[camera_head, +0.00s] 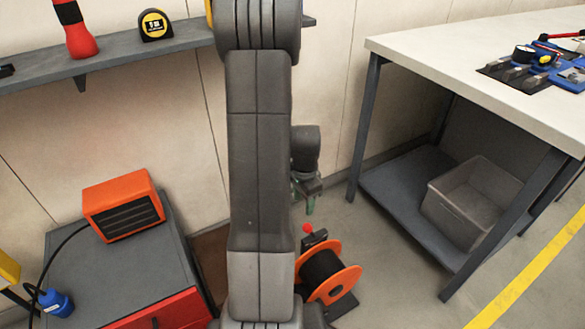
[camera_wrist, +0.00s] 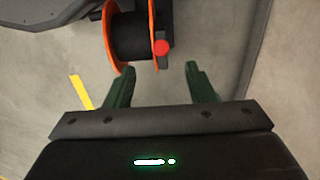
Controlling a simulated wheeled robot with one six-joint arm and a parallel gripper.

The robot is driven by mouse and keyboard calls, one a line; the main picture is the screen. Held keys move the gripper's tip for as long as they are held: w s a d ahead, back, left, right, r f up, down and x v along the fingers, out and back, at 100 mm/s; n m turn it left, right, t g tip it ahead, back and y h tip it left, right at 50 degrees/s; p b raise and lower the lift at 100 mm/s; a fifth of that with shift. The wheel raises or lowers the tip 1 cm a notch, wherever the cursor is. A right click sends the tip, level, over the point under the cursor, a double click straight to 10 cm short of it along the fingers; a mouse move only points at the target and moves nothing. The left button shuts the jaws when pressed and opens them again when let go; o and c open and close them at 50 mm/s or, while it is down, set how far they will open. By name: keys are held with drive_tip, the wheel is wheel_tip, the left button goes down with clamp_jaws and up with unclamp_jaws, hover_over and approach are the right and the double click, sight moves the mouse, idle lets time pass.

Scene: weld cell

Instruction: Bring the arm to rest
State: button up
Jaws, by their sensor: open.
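My arm stands upright in the middle of the head view and hides part of the scene behind it. My gripper (camera_head: 309,196) shows to the right of the arm's big link, pointing down. In the wrist view my gripper (camera_wrist: 159,88) has its two green fingers apart with nothing between them. An orange cable reel (camera_head: 330,272) with black cable stands on the floor below and in front of the gripper. The reel (camera_wrist: 130,38) also shows just beyond the fingertips in the wrist view, with a red knob (camera_wrist: 161,48) at its side. I see no contact between fingers and reel.
A white-topped workbench (camera_head: 420,50) stands at the right, with a grey bin (camera_head: 448,213) on its lower shelf. A red-fronted cabinet (camera_head: 120,285) at the left bears an orange heater (camera_head: 124,205). A wall shelf (camera_head: 120,52) holds a tape measure (camera_head: 155,25). Floor is clear at centre right.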

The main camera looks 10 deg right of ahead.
wheel_tip(320, 180, down, 13)
drive_tip(key=b, duration=0.4)
drive_tip(key=shift+d+f, duration=0.15)
drive_tip(key=shift+f, duration=0.05)
wheel_tip(320, 180, up, 13)
drive_tip(key=p, duration=0.4)
wheel_tip(320, 180, down, 14)
drive_tip(key=b, duration=0.5)
drive_tip(key=d+r, duration=0.1)
drive_tip(key=w+d+r+p, duration=0.1)
drive_tip(key=d, duration=0.1)
drive_tip(key=shift+d+r, duration=0.2)
drive_tip(key=d, duration=0.1)
drive_tip(key=w+d, duration=0.1)
drive_tip(key=d, duration=0.1)
drive_tip(key=d+f, duration=0.1)
drive_tip(key=shift+w+d, duration=0.3)
drive_tip(key=shift+w, duration=0.05)
wheel_tip(320, 180, up, 8)
drive_tip(key=p, duration=0.2)
